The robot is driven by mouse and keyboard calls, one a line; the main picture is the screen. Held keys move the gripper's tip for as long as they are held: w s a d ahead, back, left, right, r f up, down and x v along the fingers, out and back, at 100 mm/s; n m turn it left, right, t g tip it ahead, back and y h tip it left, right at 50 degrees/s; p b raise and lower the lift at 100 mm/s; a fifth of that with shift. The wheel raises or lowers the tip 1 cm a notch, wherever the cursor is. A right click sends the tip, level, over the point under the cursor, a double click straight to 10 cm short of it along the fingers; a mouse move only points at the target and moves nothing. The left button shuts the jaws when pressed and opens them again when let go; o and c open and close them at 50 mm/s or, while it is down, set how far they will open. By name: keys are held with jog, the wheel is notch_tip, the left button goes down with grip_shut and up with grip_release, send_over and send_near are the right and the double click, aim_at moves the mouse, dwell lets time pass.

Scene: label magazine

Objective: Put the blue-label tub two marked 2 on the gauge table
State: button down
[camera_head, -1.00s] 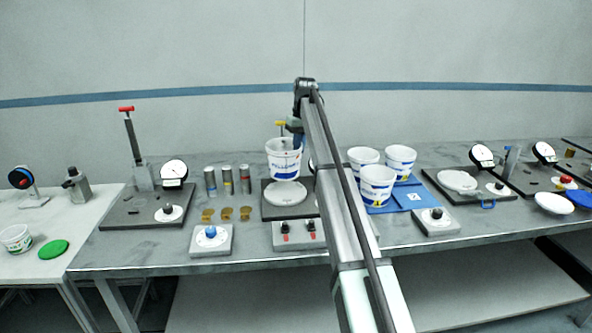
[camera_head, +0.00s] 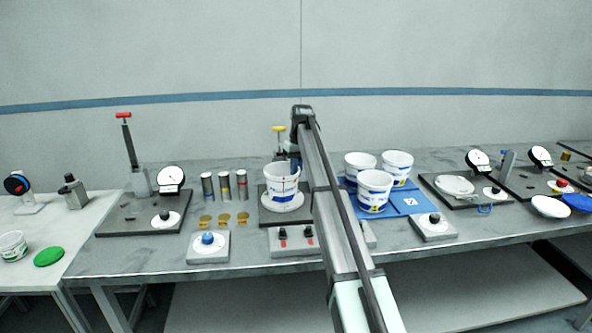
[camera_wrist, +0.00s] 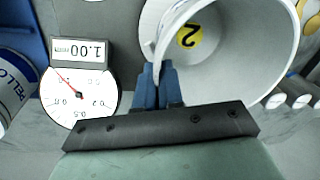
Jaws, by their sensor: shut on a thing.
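The blue-label tub two (camera_head: 281,188) is a white tub with blue print, upright over the round white plate of the gauge table (camera_head: 264,217). Its base looks down on the plate; contact cannot be told for certain. My gripper (camera_head: 295,163) is shut on the tub's rim. In the wrist view, my gripper's blue fingers (camera_wrist: 157,82) pinch the wall of the tub (camera_wrist: 240,75), and a yellow disc marked 2 (camera_wrist: 190,37) shows inside it. The gauge dial (camera_wrist: 80,95) has a red needle, and its display (camera_wrist: 85,50) reads 1.00.
Several similar white tubs (camera_head: 375,187) stand on a blue mat (camera_head: 411,203) to the right of my arm. A switch box (camera_head: 292,241) is in front. My arm hides part of the bench.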

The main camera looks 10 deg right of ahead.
jog(key=c, duration=1.3)
grip_release()
jog(key=shift+o, duration=0.2)
notch_tip(320, 180, up, 12)
jog(key=d, duration=0.1)
jog(key=shift+w, duration=0.2)
jog(key=shift+d+r, duration=0.1)
